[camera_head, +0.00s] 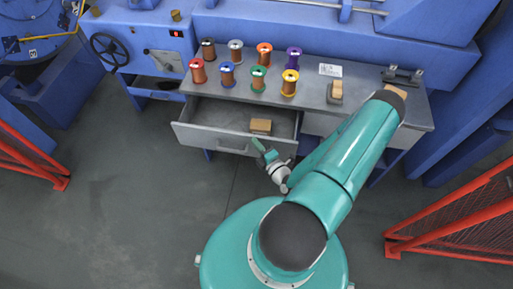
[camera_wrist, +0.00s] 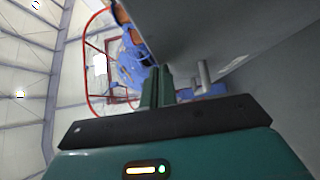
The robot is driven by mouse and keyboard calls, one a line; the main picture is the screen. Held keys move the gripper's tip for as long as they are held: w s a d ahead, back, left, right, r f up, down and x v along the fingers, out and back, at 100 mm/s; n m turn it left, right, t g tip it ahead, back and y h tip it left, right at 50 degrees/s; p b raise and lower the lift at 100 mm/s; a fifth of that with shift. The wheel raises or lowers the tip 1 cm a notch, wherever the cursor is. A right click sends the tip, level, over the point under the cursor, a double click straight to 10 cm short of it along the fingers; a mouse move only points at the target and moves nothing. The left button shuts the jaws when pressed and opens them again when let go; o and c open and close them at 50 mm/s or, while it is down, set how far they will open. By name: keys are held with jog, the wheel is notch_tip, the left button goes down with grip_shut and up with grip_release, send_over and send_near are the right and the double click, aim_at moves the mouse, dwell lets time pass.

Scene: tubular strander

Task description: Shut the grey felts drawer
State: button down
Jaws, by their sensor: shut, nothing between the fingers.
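The grey drawer (camera_head: 205,136) under the bench is pulled well out. A tan block (camera_head: 261,126) lies inside it toward the right. A bar handle runs across its front. My gripper (camera_head: 257,145) is shut and empty close to the right part of the drawer front; I cannot tell whether it touches. In the wrist view, the shut fingers (camera_wrist: 158,85) point along a large grey surface, which looks like the drawer front (camera_wrist: 205,30), with the handle (camera_wrist: 203,76) just right of the fingertips.
The grey bench top (camera_head: 335,98) holds several coloured wire spools (camera_head: 259,78), a white label and a brush-like block (camera_head: 335,91). Blue machinery (camera_head: 270,35) stands behind. Red barriers (camera_head: 450,225) stand at right and far left. The floor (camera_head: 130,190) in front is clear at left.

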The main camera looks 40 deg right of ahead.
jog(key=w+d, duration=0.7)
jog(key=d, duration=0.3)
jog(key=shift+w, duration=0.25)
jog(key=shift+a, duration=0.1)
